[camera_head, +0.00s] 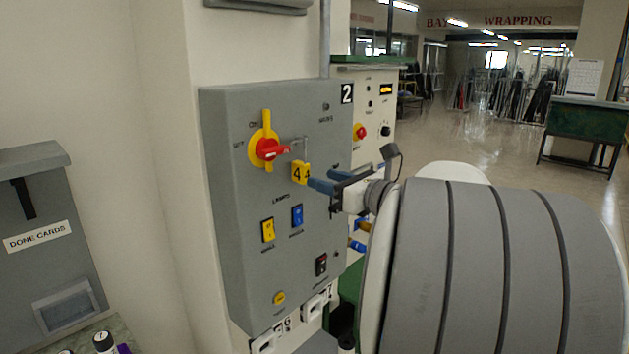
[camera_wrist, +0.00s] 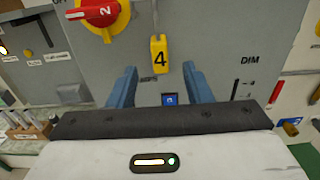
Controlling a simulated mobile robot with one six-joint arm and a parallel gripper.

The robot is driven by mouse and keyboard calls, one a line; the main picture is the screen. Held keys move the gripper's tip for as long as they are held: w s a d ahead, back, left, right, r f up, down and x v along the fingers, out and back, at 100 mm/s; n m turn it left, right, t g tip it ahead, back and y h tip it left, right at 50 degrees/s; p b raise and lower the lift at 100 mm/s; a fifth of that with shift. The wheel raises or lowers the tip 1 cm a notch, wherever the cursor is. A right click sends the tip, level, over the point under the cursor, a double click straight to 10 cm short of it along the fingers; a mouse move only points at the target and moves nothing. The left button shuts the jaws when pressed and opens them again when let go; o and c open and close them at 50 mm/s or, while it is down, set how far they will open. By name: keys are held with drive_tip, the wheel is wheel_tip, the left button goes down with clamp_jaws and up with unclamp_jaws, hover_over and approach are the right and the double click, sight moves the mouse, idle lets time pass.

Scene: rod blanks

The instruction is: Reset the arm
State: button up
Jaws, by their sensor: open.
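My gripper (camera_head: 326,180) is open, with its two blue fingers pointing at the grey control panel (camera_head: 232,250). In the wrist view my gripper (camera_wrist: 160,76) shows nothing held between the fingers. A yellow tag marked 4 (camera_head: 300,173) is at the panel front by a metal hasp, just past the fingertips. In the wrist view this tag (camera_wrist: 158,56) lies ahead, between the lines of the fingers. I cannot tell the exact gap. My arm covers the lower right of the head view and hides part of the panel's right side.
The panel carries a red rotary handle (camera_head: 271,149) on a yellow plate, a yellow rocker (camera_head: 268,230) and a blue rocker (camera_head: 297,215). A grey done-cards box (camera_head: 40,265) hangs at left. A second cabinet (camera_head: 375,110) stands behind the panel. Open floor (camera_head: 480,130) lies at the back right.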

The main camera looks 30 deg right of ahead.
drive_tip(key=s+a+f+n+g+y, duration=0.1)
drive_tip(key=s+a+f+n+g, duration=0.35)
drive_tip(key=a+f+n, duration=0.35)
drive_tip(key=s+a+f+n+g+y, duration=0.1)
drive_tip(key=s+a+f+n+g, duration=0.35)
drive_tip(key=a, duration=0.55)
drive_tip(key=s+f+n+g+h, duration=0.4)
drive_tip(key=s+f+n+h, duration=0.3)
drive_tip(key=n, duration=1.2)
drive_tip(key=shift+s+a+f+g+h, duration=0.4)
drive_tip(key=shift+s+f, duration=0.4)
drive_tip(key=shift+s, duration=1.35)
drive_tip(key=shift+n, duration=0.25)
